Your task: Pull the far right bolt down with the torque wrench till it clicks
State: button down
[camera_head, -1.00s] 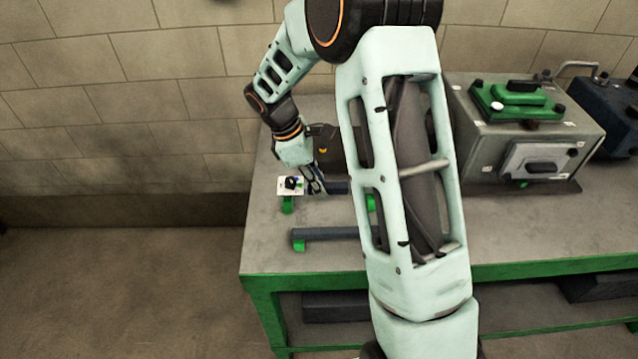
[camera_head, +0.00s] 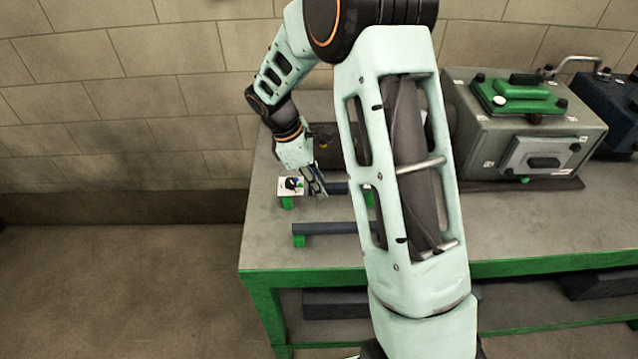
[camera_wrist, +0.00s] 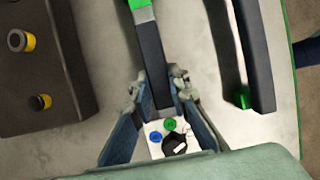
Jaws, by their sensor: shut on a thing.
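A dark bar (camera_head: 338,188) with green supports and a white plate (camera_head: 286,186) at its left end lies along the bench. In the wrist view, the dark bar (camera_wrist: 150,58) runs between my fingers, and the white plate (camera_wrist: 155,148) shows a blue button, a green button and a black knob. I cannot tell for sure that it is the torque wrench. My gripper (camera_head: 319,190) is at the bar beside the plate; in the wrist view, its fingers (camera_wrist: 158,88) flank the bar, shut on it. Which bolt is the far right one I cannot tell.
A second dark bar (camera_head: 325,228) on green feet lies nearer the bench front. A dark block (camera_wrist: 38,65) with yellow-ringed fittings stands on the other side. A grey housing (camera_head: 560,135) with a green top stands at right. My arm hides the middle of the bench.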

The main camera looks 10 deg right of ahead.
jog(key=shift+f, duration=0.2)
jog(key=c, duration=1.8)
grip_release()
jog(key=shift+r, duration=0.1)
jog(key=shift+o, duration=0.2)
jog(key=v, duration=1.2)
